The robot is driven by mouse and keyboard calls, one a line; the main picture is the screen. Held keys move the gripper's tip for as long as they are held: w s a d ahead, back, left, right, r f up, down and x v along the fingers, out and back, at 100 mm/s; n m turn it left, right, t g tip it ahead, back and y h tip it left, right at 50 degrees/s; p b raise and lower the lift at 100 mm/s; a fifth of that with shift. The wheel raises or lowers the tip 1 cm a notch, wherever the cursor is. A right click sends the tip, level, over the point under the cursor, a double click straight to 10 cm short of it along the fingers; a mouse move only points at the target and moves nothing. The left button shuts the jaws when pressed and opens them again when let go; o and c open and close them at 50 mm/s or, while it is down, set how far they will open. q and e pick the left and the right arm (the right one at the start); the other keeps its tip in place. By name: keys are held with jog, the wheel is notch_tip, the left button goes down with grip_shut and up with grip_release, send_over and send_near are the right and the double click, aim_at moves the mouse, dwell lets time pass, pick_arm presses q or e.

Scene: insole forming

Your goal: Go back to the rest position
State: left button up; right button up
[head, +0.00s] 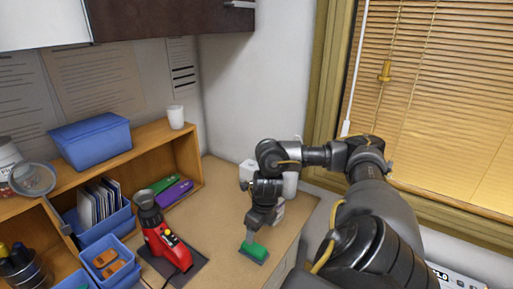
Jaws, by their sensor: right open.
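My right arm comes in from the right, and its black gripper (251,236) points down over the wooden worktop. The gripper is open. Just below its fingertips a small green item (257,251) rests on a grey-blue base on the worktop. I cannot tell whether the fingers touch it. My left gripper is not in view.
A red device with a dark cup-like top (172,250) stands on a dark mat to the left. A wooden shelf (190,158) holds blue bins (95,140) and a white cup (176,117). White containers (290,185) stand behind my right arm. A window with blinds is at right.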

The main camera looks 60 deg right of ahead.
jog(key=shift+s+r, duration=0.15)
jog(key=shift+r, duration=0.55)
